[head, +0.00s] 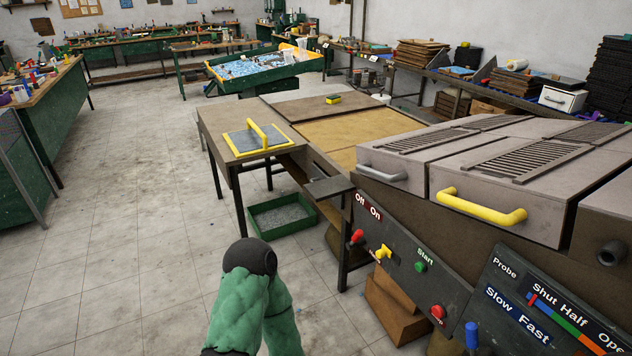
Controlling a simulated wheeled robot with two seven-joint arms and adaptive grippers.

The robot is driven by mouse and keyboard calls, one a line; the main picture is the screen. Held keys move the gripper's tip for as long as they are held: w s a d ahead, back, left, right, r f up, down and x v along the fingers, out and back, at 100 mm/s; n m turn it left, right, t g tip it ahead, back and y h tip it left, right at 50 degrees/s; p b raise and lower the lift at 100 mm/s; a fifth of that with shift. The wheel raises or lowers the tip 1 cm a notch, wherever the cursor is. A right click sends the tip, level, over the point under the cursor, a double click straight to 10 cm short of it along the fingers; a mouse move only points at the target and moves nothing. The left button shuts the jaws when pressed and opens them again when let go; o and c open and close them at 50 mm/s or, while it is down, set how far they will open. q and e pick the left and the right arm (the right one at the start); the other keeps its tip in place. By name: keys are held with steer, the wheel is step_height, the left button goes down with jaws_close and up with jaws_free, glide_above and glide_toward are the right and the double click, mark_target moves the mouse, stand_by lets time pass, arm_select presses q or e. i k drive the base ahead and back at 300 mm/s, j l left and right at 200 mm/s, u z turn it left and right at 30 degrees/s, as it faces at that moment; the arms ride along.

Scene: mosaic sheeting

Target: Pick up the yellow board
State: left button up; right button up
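The yellow board (240,143) is a flat grey plate with a yellow rim and a raised yellow bar handle across its middle. It lies flat on the near left part of the brown work table (216,124), close to the table's front edge. The handle stands up clear and nothing covers the board. Part of my own arm, in a green sleeve with a dark rounded joint, rises from the bottom of the head view, well short of the board. Neither of my grippers shows.
A machine with a yellow handle (480,206) and a control panel (405,258) fills the right side. A green bin (282,215) sits on the floor below the table. A small yellow-and-green block (333,99) lies farther back. The tiled floor at left is clear.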

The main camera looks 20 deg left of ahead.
mark_target(251, 140)
steer(key=u, duration=1.25)
steer(key=i+j+u, duration=0.1)
steer(key=i, duration=1.15)
